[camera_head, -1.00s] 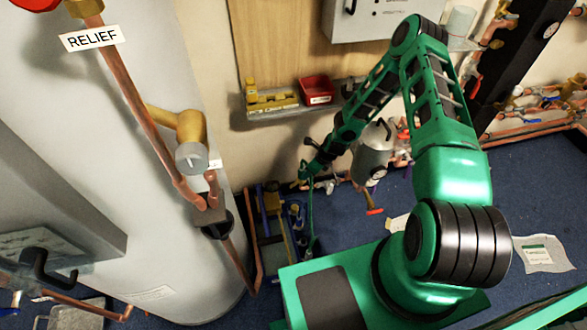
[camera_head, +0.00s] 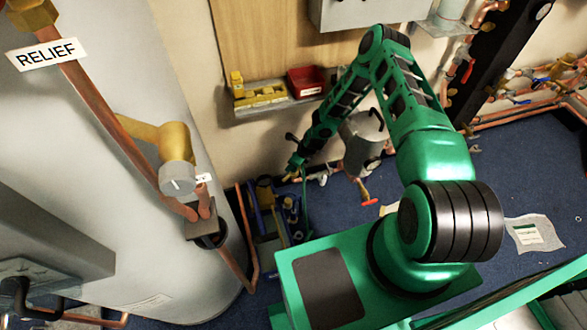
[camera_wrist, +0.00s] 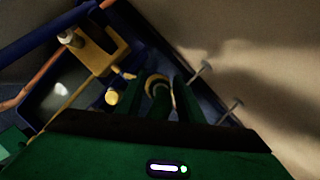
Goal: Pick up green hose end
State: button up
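My gripper (camera_wrist: 160,105) points down over a dark blue tool tote on the floor in the wrist view. Two dark fingers stand a small distance apart. A yellowish ring-shaped part (camera_wrist: 157,84) lies between or just beyond them; I cannot tell whether they touch it or whether it is the hose end. In the head view my gripper (camera_head: 294,173) is small, low at the end of the bent arm. A thin green strand, likely the green hose (camera_head: 306,208), hangs or stands just below it, beside the tote. The hose end itself is not clear.
The blue tote (camera_head: 265,230) holds yellow and blue items. A big pale tank (camera_head: 120,240) with copper piping fills the left. A metal canister (camera_head: 362,145) and a red-handled valve (camera_head: 368,200) are right of my gripper. Blue floor (camera_head: 465,195) is open farther right.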

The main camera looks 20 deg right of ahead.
jog(key=shift+x, duration=1.5)
grip_shut()
jog(key=shift+r, duration=0.1)
